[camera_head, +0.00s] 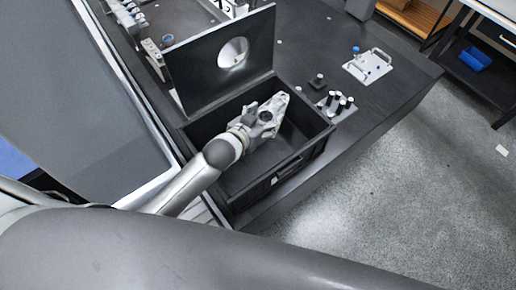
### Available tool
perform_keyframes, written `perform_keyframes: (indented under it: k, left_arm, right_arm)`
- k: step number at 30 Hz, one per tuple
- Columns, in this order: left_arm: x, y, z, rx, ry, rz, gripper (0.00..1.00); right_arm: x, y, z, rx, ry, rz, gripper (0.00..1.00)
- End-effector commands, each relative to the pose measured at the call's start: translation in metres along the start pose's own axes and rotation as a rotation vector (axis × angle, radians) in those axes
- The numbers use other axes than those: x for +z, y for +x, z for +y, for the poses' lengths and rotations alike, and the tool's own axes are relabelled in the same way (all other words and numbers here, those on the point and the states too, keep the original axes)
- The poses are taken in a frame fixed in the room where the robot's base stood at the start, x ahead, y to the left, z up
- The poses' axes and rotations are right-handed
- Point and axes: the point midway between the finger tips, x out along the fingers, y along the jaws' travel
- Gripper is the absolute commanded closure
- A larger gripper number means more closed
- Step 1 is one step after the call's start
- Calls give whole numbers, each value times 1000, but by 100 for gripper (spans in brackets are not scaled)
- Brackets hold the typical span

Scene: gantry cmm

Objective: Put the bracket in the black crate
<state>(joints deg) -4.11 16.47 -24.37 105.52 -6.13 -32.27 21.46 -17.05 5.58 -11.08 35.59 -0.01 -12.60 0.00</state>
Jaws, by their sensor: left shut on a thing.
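The black crate (300,158) stands open on the dark table, its lid (195,72) raised at the back with a round pale spot on it. My left gripper (265,117) is over the crate opening and is shut on the bracket (279,103), a pale grey metal piece. The bracket is partly covered by the gripper. I cannot tell how far it is above the crate floor. The visible crate floor looks bare. My right gripper is not in view.
A small holder with several black knobs (338,102) stands just right of the crate. A row of metal fixtures (150,45) is behind left of the lid.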

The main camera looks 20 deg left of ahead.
Motion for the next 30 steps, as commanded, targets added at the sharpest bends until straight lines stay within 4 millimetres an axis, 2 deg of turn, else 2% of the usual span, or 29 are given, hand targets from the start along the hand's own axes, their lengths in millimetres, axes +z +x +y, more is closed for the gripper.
perform_keyframes:
  k: [12, 16, 24, 30]
  left_arm:
    - [47, 26, -1, 1, -2, 3, 90]
    - [54, 30, -1, 1, -2, 4, 90]
    - [82, 44, -1, 1, -2, 4, 90]
    - [86, 46, -1, 2, -1, 7, 90]
  right_arm:
    - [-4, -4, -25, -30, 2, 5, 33]
    - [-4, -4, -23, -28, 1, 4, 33]
    - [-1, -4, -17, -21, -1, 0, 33]
    - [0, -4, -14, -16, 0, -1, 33]
